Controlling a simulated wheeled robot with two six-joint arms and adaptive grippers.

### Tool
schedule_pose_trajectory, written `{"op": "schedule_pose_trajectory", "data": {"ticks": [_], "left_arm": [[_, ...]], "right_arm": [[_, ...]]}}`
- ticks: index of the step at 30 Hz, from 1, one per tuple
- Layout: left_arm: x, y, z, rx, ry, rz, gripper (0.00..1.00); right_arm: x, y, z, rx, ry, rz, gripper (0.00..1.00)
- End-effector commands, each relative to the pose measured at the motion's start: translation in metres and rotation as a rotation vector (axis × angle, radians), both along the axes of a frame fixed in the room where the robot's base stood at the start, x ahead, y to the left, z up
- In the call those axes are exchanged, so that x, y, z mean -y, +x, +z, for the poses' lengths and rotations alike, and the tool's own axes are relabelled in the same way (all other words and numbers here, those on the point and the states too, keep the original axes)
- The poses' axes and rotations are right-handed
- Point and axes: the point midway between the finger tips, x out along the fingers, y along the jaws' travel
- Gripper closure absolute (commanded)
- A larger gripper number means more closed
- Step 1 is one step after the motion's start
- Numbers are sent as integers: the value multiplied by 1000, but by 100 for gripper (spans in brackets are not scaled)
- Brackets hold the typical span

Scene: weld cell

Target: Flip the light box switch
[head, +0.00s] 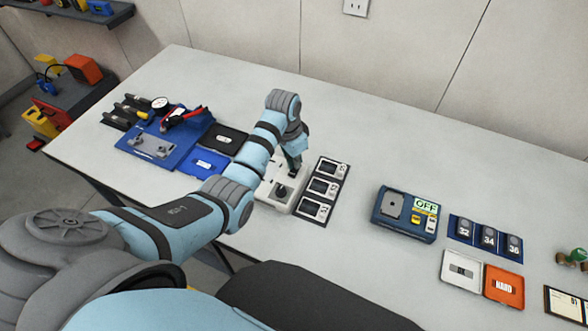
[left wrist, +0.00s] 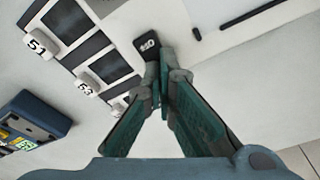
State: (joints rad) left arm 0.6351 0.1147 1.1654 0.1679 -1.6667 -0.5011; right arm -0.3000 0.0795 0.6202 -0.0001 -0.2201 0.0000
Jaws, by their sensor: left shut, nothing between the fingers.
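A white box (head: 275,193) stands near the middle of the table with a black switch (head: 281,190) on its top. In the left wrist view the black switch (left wrist: 148,45) bears white marks and lies just beyond my fingertips. My left gripper (head: 293,172) points down over the white box. Its dark green fingers are closed together and empty; they also show in the left wrist view (left wrist: 163,82). I cannot tell whether the tips touch the switch. Part of the white box is hidden behind my left arm. My right gripper is not in view.
A dark tray of numbered pieces (head: 321,188) sits right beside the white box. Farther right is a blue box (head: 405,232) with a lit "OFF" display. Blue trays (head: 165,155) and tools lie to the left. The table's back strip is clear.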

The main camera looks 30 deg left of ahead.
Motion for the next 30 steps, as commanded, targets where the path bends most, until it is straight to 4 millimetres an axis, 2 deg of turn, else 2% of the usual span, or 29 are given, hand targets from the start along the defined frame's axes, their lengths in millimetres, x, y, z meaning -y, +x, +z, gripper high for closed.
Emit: {"op": "schedule_pose_trajectory", "data": {"ticks": [2,8,19,30], "left_arm": [[1,-2,1,-8,-2,-1,100],[1,-2,27,-5,-2,0,100],[0,-1,64,-4,0,0,100],[0,-1,69,-5,-1,0,100]], "right_arm": [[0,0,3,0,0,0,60],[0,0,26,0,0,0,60],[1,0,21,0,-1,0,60],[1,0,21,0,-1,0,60]]}}
